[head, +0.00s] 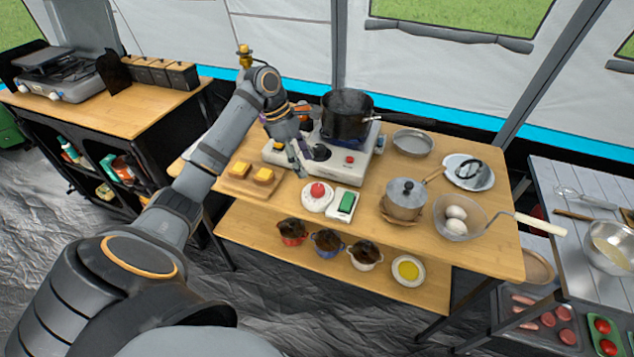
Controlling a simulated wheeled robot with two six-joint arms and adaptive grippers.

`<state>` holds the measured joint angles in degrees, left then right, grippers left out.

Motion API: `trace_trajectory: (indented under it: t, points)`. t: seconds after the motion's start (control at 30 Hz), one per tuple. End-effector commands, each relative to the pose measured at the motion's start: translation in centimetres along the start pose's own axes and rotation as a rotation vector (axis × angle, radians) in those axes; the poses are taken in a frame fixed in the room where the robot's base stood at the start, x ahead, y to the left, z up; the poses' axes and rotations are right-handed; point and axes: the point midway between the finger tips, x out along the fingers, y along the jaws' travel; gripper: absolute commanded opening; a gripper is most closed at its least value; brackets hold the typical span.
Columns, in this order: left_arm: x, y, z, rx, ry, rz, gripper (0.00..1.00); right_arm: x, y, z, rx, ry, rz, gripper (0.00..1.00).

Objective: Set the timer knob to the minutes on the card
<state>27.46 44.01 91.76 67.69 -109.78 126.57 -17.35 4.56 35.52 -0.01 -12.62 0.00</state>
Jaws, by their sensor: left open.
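A round white timer with a red knob (318,190) sits on the wooden table, in front of the stove. The knob's setting is too small to read. Beside it on the right lies a white rectangular piece with a green face (346,204); I cannot tell what it is. No card with readable minutes shows. My left gripper (301,170) is open, above and just behind the timer, its fingers pointing down toward it. It appears apart from the knob. My right gripper is not in view.
A white stove (358,166) with a black pot (347,112) stands behind. A board (240,182) with yellow-topped pieces is left of the timer. A lidded pot (405,203) and a bowl of eggs (474,231) stand to the right. Several small pots are on the lower shelf (260,237).

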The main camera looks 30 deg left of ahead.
Motion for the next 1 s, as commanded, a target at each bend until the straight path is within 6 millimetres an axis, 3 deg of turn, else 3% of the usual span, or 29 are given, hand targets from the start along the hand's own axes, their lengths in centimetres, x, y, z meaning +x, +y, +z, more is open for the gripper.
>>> trace_trajectory:
  t: [0.13, 0.33, 0.5, 0.77, 1.0]
  points:
    - [3.5, -0.1, 0.0, 0.001, -0.002, -0.004, 0.61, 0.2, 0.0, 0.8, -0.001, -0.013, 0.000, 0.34]
    - [7.2, -0.1, 0.0, 0.001, -0.001, -0.002, 0.61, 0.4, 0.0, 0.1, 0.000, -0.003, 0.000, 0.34]
    - [8.5, 0.0, 0.0, 0.002, 0.000, 0.000, 0.61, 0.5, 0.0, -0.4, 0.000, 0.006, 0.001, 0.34]
    - [8.7, 0.0, 0.0, 0.003, 0.001, 0.001, 0.61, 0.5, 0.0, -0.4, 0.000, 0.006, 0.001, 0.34]
    - [8.7, 0.0, 0.0, 0.003, 0.001, 0.001, 0.30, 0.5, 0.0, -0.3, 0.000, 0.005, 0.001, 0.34]
